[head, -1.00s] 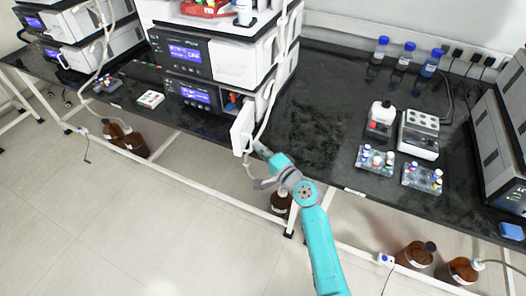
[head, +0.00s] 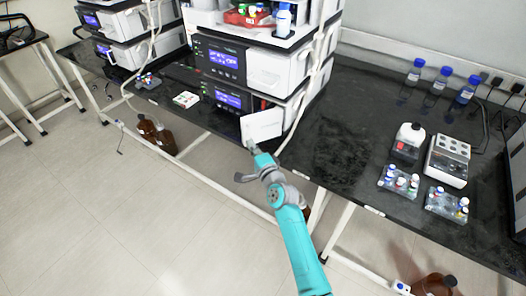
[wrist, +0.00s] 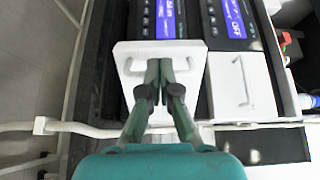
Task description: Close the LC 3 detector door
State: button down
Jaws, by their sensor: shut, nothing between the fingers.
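The white detector door (head: 263,125) stands ajar at the right of the lower unit (head: 222,97) in the middle stack. A dark opening with a bit of red shows behind its top edge. My gripper (head: 250,146) is shut and empty at the door's lower left part, on its outer side. In the wrist view the shut fingertips (wrist: 159,68) overlap the door's white panel (wrist: 127,58), touching or very near it. The fingers partly cover the door's handle. I cannot read the unit's label.
A closed white door (head: 277,73) is on the unit above. A pale tube hangs along the stack's right side. Vial racks (head: 400,181), a white-topped bottle (head: 408,141) and blue-capped bottles (head: 437,88) stand on the black bench to the right.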

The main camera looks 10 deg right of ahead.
jog(key=a+x, duration=0.1)
jog(key=x, duration=0.7)
jog(key=shift+a, duration=0.15)
dwell(1.2)
